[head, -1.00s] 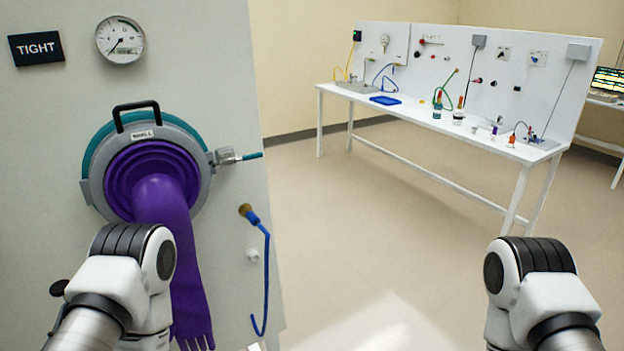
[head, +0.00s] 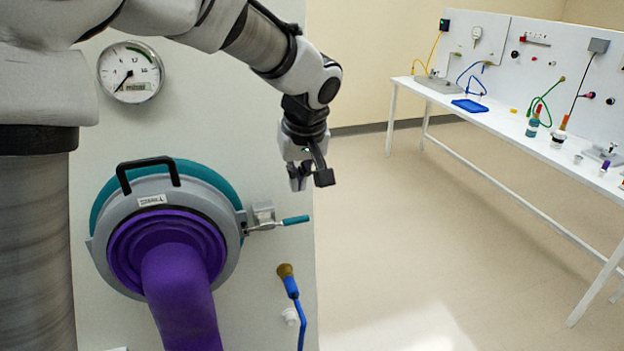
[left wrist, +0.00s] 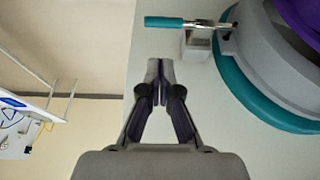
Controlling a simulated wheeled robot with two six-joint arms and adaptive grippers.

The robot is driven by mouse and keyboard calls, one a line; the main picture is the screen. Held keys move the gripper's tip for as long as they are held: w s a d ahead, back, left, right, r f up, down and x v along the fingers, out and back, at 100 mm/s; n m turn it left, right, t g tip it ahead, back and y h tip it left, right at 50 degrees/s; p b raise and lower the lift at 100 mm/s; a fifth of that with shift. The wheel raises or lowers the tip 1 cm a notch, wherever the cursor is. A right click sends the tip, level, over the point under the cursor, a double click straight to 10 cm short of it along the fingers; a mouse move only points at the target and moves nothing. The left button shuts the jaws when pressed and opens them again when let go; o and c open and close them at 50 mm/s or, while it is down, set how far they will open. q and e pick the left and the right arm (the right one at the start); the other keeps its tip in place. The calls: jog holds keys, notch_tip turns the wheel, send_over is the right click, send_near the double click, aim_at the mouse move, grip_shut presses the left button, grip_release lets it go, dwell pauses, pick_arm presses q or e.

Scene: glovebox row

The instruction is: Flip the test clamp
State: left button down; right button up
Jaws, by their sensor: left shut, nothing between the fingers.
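The test clamp (head: 264,220) is a small metal toggle clamp with a teal-tipped handle (head: 295,220). It sits at the right edge of the round port, its handle pointing right, away from the port. My left gripper (head: 309,181) is above the handle in the head view, apart from it, shut and empty. In the left wrist view the clamp (left wrist: 197,42) and its handle lie just beyond the closed fingertips (left wrist: 160,66), with a gap between. My right gripper is out of view.
The grey and teal port ring (head: 230,255) holds a purple glove (head: 180,290) that hangs down. A gauge (head: 131,72) is above. A blue hose with a brass end (head: 287,275) hangs below the clamp. A white bench (head: 500,135) stands at the back right, with open floor before it.

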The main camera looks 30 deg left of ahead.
aim_at(291, 220)
pick_arm(q)
jog(key=x, duration=0.2)
jog(key=p+x, duration=0.1)
jog(key=x, duration=0.5)
jog(key=shift+s+d+f+p, duration=0.1)
jog(key=shift+s+f+p, duration=0.15)
jog(key=shift+p, duration=0.15)
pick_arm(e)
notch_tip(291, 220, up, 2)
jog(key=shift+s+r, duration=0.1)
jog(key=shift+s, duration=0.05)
pick_arm(q)
jog(key=shift+w, duration=0.1)
